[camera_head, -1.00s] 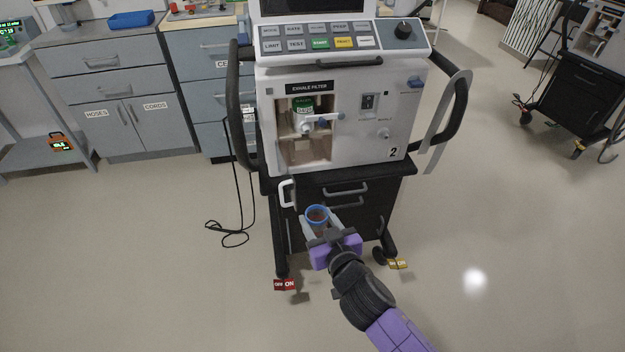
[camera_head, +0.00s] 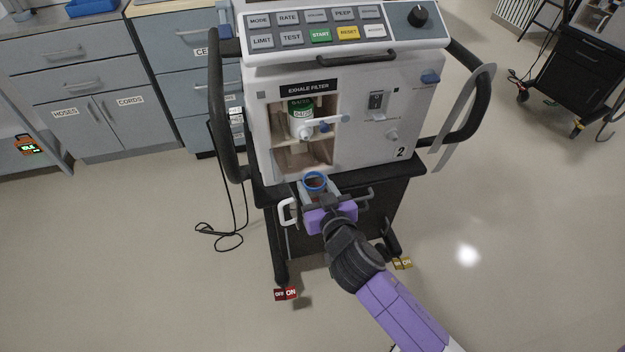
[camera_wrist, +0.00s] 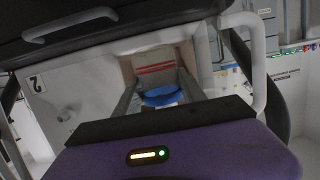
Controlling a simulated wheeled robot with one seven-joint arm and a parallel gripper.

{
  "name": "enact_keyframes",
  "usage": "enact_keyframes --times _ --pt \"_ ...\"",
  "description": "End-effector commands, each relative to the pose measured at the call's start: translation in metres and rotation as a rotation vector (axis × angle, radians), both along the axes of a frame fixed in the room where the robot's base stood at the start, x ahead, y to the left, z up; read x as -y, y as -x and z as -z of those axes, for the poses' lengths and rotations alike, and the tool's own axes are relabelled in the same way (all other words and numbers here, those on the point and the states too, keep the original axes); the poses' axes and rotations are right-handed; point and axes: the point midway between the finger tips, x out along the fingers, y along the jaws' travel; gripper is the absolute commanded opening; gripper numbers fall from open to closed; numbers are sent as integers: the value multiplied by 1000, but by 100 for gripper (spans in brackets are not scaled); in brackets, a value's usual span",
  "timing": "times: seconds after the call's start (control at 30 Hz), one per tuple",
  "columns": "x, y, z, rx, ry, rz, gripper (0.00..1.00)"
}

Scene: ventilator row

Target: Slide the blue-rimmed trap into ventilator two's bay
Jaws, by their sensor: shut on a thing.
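The blue-rimmed trap (camera_head: 315,181) is held upright in my gripper (camera_head: 317,192), just in front of and below the bay opening of ventilator two (camera_head: 400,110). In the wrist view the trap's blue rim (camera_wrist: 162,96) shows between the two fingers. The bay (camera_head: 308,152) is an open, light-lined recess under the "EXHALE FILTER" label. The lower part of the bay looks empty. The trap's body is mostly hidden by my gripper.
A white curved handle (camera_head: 287,211) hangs at the front left, near my gripper. A black side rail (camera_head: 222,110) stands at left.

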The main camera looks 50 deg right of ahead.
Motion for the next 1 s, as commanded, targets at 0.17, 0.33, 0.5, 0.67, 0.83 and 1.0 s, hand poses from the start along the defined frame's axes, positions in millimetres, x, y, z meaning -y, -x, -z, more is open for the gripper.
enact_keyframes --times 0.17,0.33,0.5,0.67,0.83,1.0 --pt "5 -8 -2 1 0 -1 7" --pt "12 -19 -2 0 1 0 7" --pt "19 -29 -2 1 0 -1 7" --pt "25 -38 -2 0 0 0 7" --pt "32 -48 -2 0 0 0 7" --pt "38 -59 -2 1 -1 -1 7"
